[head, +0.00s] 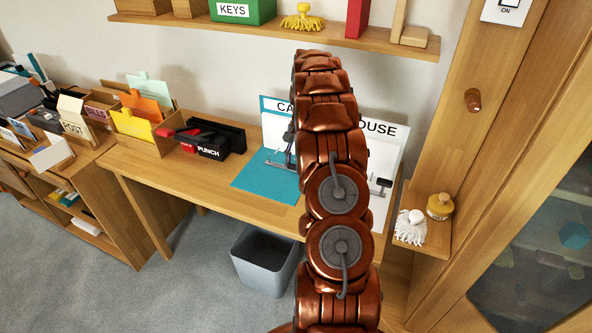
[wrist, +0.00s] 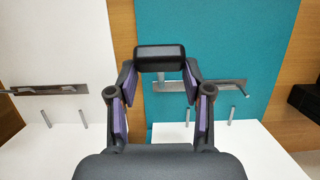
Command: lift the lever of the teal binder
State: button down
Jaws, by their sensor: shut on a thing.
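The teal binder (head: 262,177) lies open on the desk, left of my arm in the head view; its teal inside fills the right of the wrist view (wrist: 235,45). A metal mechanism plate (wrist: 222,86) crosses it, with upright posts below. A black lever grip (wrist: 160,53) lies across my fingertips in the wrist view, with a short metal stem running down toward the plate. My gripper (wrist: 161,72) is shut on this grip. In the head view my arm hides the gripper and most of the lever.
A black punch (head: 220,142) and a file box (head: 140,130) stand to the left on the desk (head: 160,178). A shelf (head: 270,36) runs above. A bin (head: 262,262) stands below.

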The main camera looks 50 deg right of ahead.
jog(key=shift+w+d+r+b, duration=0.15)
jog(key=shift+w+d+b, duration=0.05)
jog(key=shift+d, duration=0.4)
jog(key=shift+w+d+r+b, duration=0.15)
jog(key=shift+d, duration=0.5)
jog(key=c, duration=0.7)
grip_release()
jog(key=shift+o, duration=1.1)
